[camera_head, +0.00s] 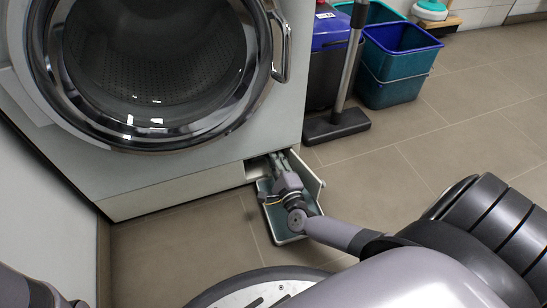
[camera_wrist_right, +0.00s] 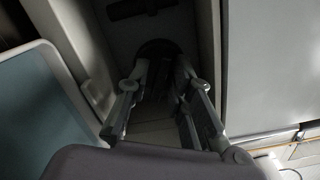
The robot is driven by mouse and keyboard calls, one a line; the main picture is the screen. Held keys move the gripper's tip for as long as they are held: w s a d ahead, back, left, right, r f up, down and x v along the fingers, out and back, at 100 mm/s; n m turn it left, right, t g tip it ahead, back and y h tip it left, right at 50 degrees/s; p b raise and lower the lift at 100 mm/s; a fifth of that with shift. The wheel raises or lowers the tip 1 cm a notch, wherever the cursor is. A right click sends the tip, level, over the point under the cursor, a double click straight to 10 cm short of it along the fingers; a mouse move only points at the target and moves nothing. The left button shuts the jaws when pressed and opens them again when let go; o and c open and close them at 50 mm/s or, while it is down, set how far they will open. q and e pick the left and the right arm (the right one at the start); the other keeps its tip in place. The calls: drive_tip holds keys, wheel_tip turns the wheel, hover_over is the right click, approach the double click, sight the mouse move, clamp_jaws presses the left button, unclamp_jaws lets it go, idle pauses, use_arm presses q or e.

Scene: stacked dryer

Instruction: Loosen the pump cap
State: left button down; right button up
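My right gripper (camera_head: 281,157) reaches into the small open compartment (camera_head: 257,168) at the dryer's lower right corner. In the right wrist view, the two fingers of my right gripper (camera_wrist_right: 162,68) stand apart, pointing into the dark recess. A dark round shape (camera_wrist_right: 158,47), which looks like the pump cap, sits at the fingertips. Shadow hides whether the fingers touch it. The cap does not show in the head view. Part of my left arm is at the lower left of the head view; its gripper is out of view.
A teal tray (camera_head: 283,237) lies on the floor below my right gripper, with an open flap (camera_head: 311,180) beside it. The dryer (camera_head: 188,172) has a round glass door (camera_head: 155,60). Teal bins (camera_head: 397,68) and a black-based stand (camera_head: 336,126) are right.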

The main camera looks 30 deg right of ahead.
drive_tip(key=shift+o, duration=0.5)
drive_tip(key=shift+s, duration=0.15)
drive_tip(key=v, duration=1.1)
drive_tip(key=shift+s, duration=0.35)
drive_tip(key=shift+s+a+f, duration=0.1)
